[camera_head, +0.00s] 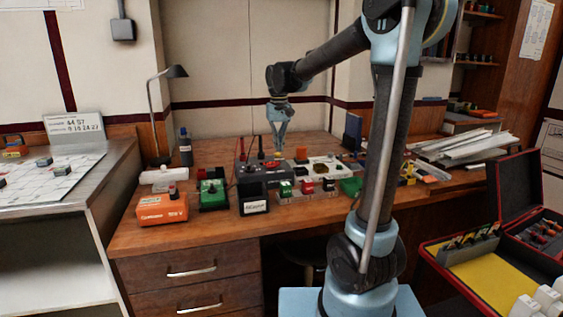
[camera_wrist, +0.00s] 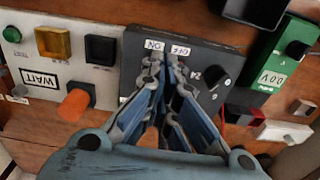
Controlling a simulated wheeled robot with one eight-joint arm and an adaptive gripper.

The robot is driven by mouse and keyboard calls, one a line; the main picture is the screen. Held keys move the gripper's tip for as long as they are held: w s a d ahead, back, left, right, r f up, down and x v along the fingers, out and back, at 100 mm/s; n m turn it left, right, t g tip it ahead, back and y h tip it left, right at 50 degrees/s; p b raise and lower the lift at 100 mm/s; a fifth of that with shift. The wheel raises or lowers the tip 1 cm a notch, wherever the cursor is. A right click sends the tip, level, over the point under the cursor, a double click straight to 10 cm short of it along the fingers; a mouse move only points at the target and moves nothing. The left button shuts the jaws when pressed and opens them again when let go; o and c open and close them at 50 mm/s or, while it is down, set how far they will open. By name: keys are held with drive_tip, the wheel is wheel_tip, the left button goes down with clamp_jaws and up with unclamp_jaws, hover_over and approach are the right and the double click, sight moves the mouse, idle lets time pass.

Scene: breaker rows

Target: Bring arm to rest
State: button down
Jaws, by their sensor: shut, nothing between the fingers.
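My arm (camera_head: 388,150) rises in front of the wooden desk and bends over to the left at the top in the head view. My gripper (camera_head: 280,150) hangs pointing down above the desk, just behind the dark breaker box. In the wrist view my gripper (camera_wrist: 168,70) has its fingertips together, with nothing seen between them. The tips lie over a dark panel (camera_wrist: 205,72) with ON and OFF labels. I cannot tell whether they touch it. The finger linkages hide the panel's middle.
A grey panel marked WAIT (camera_wrist: 45,78) has buttons and an orange knob (camera_wrist: 74,105). On the desk are an orange box (camera_head: 162,208), a green device (camera_head: 213,195) and a lamp (camera_head: 158,115). An open toolbox (camera_head: 500,265) stands at the right.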

drive_tip(key=s+d+f, duration=0.1)
drive_tip(key=s+d, duration=0.7)
drive_tip(key=s+d+f+m+t, duration=0.1)
drive_tip(key=s+d+f, duration=0.5)
drive_tip(key=s+f, duration=0.2)
drive_tip(key=s+d+f+m+t, duration=0.1)
drive_tip(key=s+d+f, duration=0.5)
drive_tip(key=s, duration=0.7)
wheel_tip(320, 180, down, 2)
drive_tip(key=shift+s+d+f+m, duration=0.15)
drive_tip(key=shift+s+d+m, duration=0.1)
drive_tip(key=shift+m, duration=0.15)
